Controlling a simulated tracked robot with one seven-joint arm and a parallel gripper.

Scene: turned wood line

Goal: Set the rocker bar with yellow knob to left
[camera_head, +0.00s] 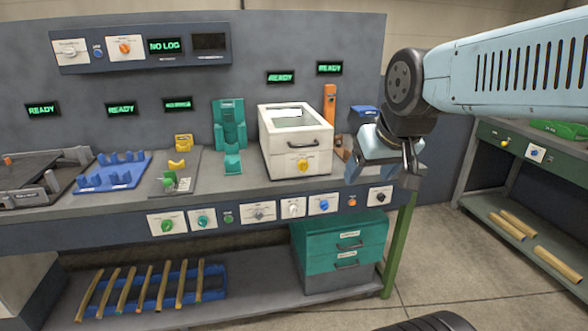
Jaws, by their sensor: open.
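A round yellow knob (303,165) sits on the front of the white box with a lidded top (318,140) on the bench. Another small yellow knob (504,142) is on the front of the green side bench at the right. I cannot tell from this view which one belongs to a rocker bar, or which way either is set. My gripper (381,172) is open and empty, pointing down over the right end of the main bench. It is to the right of the white box, apart from both yellow knobs.
A row of coloured controls runs along the bench front, including a green knob (167,226) and a blue knob (323,204). An orange upright (329,103) stands behind the white box. Teal drawers (342,245) stand below. Open floor lies between the benches.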

